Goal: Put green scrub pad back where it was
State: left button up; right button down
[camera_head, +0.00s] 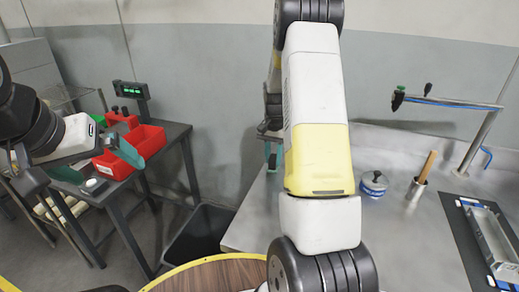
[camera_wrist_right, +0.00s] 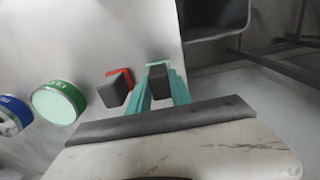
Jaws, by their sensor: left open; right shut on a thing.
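The green scrub pad (camera_wrist_right: 158,78) is a dark grey block with a pale green layer at its far edge, seen in the right wrist view. My right gripper (camera_wrist_right: 160,92) has its teal fingers on either side of it, shut on it. The pad is over or on the metal counter (camera_wrist_right: 130,35), close to its edge; I cannot tell whether it touches the surface. In the head view my right gripper (camera_head: 272,156) is mostly hidden behind my arm, and the pad is not clearly visible. My left gripper (camera_head: 98,163) is open and empty beside the red bin.
A similar block with a red layer (camera_wrist_right: 116,87) stands left of the pad. A green-labelled can (camera_wrist_right: 57,102) and a blue-labelled can (camera_wrist_right: 12,114) are further left. A black bin (camera_head: 203,228) stands below the counter edge. A red bin (camera_head: 150,137) sits on the left table.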

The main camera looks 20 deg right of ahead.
aim_at(273, 157)
jog(key=shift+f, duration=0.1)
jog(key=c, duration=1.2)
grip_release()
notch_tip(273, 157, up, 12)
jog(key=s+a+r+n+t+y, duration=0.1)
jog(key=s+a+r+n+t, duration=0.2)
jog(key=s+a+r, duration=0.65)
jog(key=shift+s+a+r+n+t+y, duration=0.2)
jog(key=shift+s+a+r+n+t, duration=0.55)
jog(key=shift+s, duration=2.1)
jog(key=shift+s+a+r+n+t+y, duration=0.25)
jog(key=shift+s+a+r+n, duration=0.45)
jog(key=shift+s, duration=2.1)
jog(key=shift+s+a+r+n+t+y, duration=0.15)
jog(key=shift+s+a+r+n+t, duration=0.65)
jog(key=shift+s, duration=2.05)
jog(key=shift+a+f+n, duration=0.2)
jog(key=shift+f+n, duration=0.05)
jog(key=shift+f, duration=0.1)
